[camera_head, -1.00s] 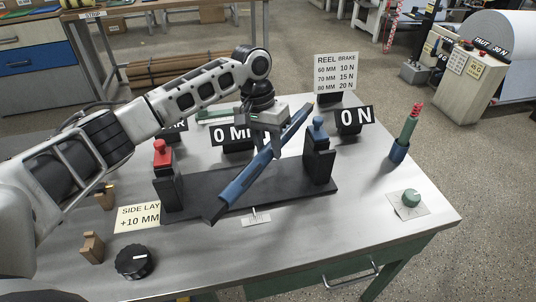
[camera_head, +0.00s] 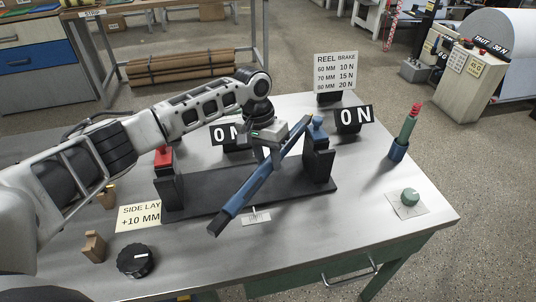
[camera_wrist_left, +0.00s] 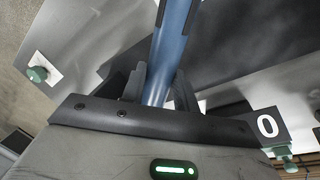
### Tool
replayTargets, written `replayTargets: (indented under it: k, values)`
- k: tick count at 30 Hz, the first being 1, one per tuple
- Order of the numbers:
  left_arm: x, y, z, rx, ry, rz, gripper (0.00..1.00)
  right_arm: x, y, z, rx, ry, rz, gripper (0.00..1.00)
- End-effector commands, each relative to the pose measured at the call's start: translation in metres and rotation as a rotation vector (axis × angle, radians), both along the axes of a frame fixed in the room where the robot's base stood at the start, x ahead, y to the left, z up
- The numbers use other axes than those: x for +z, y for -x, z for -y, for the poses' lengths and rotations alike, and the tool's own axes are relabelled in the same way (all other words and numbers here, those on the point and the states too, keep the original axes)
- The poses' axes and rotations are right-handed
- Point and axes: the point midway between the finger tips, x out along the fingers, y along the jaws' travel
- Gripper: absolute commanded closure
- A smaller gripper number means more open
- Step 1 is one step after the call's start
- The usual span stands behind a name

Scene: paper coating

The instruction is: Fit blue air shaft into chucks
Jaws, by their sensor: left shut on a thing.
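The blue air shaft (camera_head: 246,188) is held aslant above the black base (camera_head: 205,201). Its dark near end points to the lower left, and its far end is by the right chuck stand. My left gripper (camera_head: 270,150) is shut on the shaft towards its far end; the left wrist view shows the shaft (camera_wrist_left: 170,50) between the fingers (camera_wrist_left: 160,90). The left chuck stand (camera_head: 168,185) has a red top (camera_head: 163,156). The right chuck stand (camera_head: 319,160) has a blue top (camera_head: 318,124). The shaft seems clear of both. My right gripper is out of view.
A "0 N" sign (camera_head: 354,119) stands behind the right stand. A black knob (camera_head: 136,261), wooden block (camera_head: 94,246) and "SIDE LAY" card (camera_head: 139,216) lie front left.

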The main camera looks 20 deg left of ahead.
Motion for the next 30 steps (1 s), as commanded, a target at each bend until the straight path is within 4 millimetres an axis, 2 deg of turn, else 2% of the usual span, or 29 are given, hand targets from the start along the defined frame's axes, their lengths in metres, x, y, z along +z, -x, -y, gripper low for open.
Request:
replayTargets:
  k: [2, 3, 5, 17, 20, 30]
  values:
    - [0.002, -0.001, 0.0, 0.0, 0.003, 0.005, 1.0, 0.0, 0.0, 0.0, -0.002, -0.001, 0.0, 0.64]
    - [0.0, 0.0, 0.0, 0.0, 0.0, 0.0, 0.65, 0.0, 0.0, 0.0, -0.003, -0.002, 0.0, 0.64]
    - [0.0, 0.0, 0.0, 0.0, 0.0, 0.0, 0.48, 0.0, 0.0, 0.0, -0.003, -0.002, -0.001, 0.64]
    - [0.006, -0.001, -0.001, 0.001, -0.001, 0.004, 0.48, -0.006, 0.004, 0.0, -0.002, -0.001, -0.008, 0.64]
    - [0.023, -0.001, -0.003, 0.002, 0.001, 0.005, 0.48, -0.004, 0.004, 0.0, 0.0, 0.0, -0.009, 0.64]
    - [0.096, -0.003, -0.017, 0.002, 0.001, 0.004, 0.48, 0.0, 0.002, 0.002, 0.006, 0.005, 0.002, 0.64]
